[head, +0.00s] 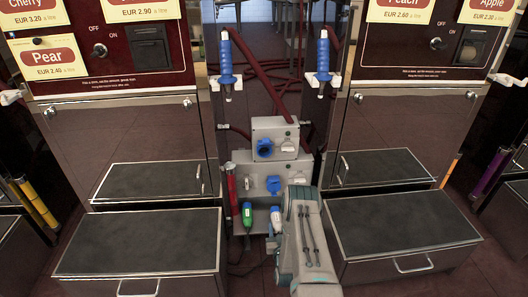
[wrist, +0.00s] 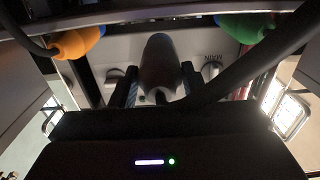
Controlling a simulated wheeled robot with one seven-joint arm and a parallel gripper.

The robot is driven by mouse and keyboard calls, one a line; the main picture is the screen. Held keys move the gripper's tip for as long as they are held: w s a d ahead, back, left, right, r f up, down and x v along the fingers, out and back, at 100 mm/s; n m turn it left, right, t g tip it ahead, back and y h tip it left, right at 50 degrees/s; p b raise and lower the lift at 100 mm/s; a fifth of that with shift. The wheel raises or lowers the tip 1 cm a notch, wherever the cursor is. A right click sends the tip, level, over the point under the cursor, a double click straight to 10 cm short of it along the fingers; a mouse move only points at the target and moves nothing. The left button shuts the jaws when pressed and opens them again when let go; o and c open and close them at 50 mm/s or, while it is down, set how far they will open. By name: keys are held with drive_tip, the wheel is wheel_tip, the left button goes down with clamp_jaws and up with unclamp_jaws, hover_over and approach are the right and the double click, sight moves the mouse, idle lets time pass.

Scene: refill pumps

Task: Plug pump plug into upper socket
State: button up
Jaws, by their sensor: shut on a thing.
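In the wrist view, the two dark fingers of my gripper (wrist: 160,88) stand on either side of a grey, rounded plug (wrist: 160,60) and are shut on it. A thick black cable runs from near it to the upper right. A pale panel lies behind the plug; I cannot tell whether they touch. In the head view, the upper socket (head: 264,148) is blue, on the front of the raised grey box (head: 275,127). A lower blue socket (head: 273,184) sits beneath it. My arm (head: 308,240) reaches up to the lower box's right side and hides my gripper and the plug there.
A green plug (head: 247,214) and a blue-and-white plug (head: 276,220) hang below the lower socket. An orange (wrist: 75,42) and a green (wrist: 245,25) part show in the wrist view. Two blue nozzles (head: 226,62) (head: 322,60) hang above. Dark-topped steps (head: 142,242) (head: 400,222) flank the arm.

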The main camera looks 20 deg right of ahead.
drive_tip(key=shift+r, duration=0.1)
drive_tip(key=s+a+r+n+p, duration=0.1)
drive_tip(key=a+r+n+p, duration=0.15)
drive_tip(key=r, duration=1.15)
drive_tip(key=s+a+r+n+p, duration=0.15)
drive_tip(key=r+p, duration=0.25)
drive_tip(key=r, duration=0.9)
drive_tip(key=a+x, duration=0.1)
drive_tip(key=x, duration=0.7)
drive_tip(key=shift+w+m+b, duration=0.2)
drive_tip(key=shift+m+b, duration=0.1)
drive_tip(key=shift+d, duration=0.1)
drive_tip(key=shift+b, duration=0.6)
drive_tip(key=shift+b+x, duration=0.85)
drive_tip(key=shift+x, duration=0.8)
drive_tip(key=o, duration=1.4)
drive_tip(key=shift+c, duration=0.2)
